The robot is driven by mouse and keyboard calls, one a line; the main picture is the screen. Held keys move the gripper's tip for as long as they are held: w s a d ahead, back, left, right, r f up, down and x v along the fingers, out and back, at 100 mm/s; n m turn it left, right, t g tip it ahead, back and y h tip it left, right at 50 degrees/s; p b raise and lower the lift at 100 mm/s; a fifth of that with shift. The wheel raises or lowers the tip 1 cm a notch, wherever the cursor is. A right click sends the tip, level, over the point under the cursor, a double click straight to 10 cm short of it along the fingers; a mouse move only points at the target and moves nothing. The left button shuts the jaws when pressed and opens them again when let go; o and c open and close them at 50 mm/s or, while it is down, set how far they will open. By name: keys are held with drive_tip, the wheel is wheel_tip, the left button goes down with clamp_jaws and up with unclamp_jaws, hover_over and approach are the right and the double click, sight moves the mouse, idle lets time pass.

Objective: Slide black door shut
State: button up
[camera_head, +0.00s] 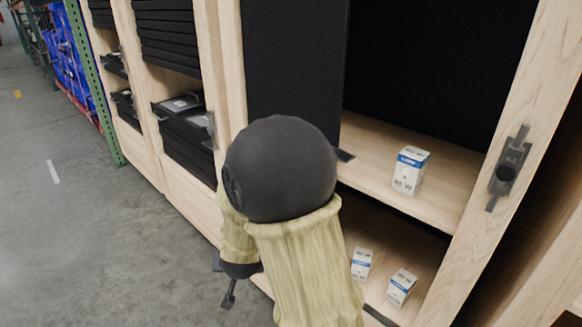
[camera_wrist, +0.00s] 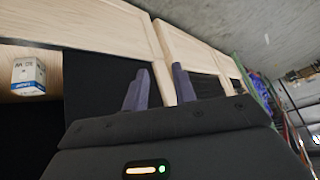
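The black door (camera_head: 295,60) is a tall flat panel in the wooden cabinet. It covers the left part of the opening, and the right part stands open. My arm hides its lower part. A black panel that looks like this door (camera_wrist: 90,82) also shows in the wrist view, beside the opening. My gripper (camera_head: 223,278) is low and left of my forearm, in front of the cabinet, partly hidden by my arm. In the wrist view my gripper's two fingers (camera_wrist: 159,88) stand apart with nothing between them. They appear clear of the door.
A white-and-blue box (camera_head: 410,170) stands on the upper shelf, and two similar boxes (camera_head: 362,264) (camera_head: 401,288) stand below. A dark latch (camera_head: 508,168) is on the right post. Black totes (camera_head: 186,130) fill the bays at left. The concrete floor (camera_head: 90,240) is clear.

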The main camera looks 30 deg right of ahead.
drive_tip(key=w+d+r+m+t+h+p, duration=0.2)
drive_tip(key=w+d+r+m+h+p, duration=0.2)
drive_tip(key=w+r+h+p, duration=0.25)
drive_tip(key=s+r+m+h+p, duration=0.1)
drive_tip(key=h, duration=0.1)
drive_tip(key=s+d+r+m+h+p, duration=0.1)
drive_tip(key=r+h+p, duration=0.1)
drive_tip(key=h, duration=0.1)
drive_tip(key=s+r+m+h+p, duration=0.1)
drive_tip(key=h+p, duration=0.1)
drive_tip(key=h, duration=0.1)
drive_tip(key=shift+s+d+r, duration=0.25)
drive_tip(key=shift+d, duration=0.1)
drive_tip(key=p+x, duration=0.1)
drive_tip(key=x, duration=1.6)
drive_tip(key=shift+d+p, duration=0.3)
clamp_jaws()
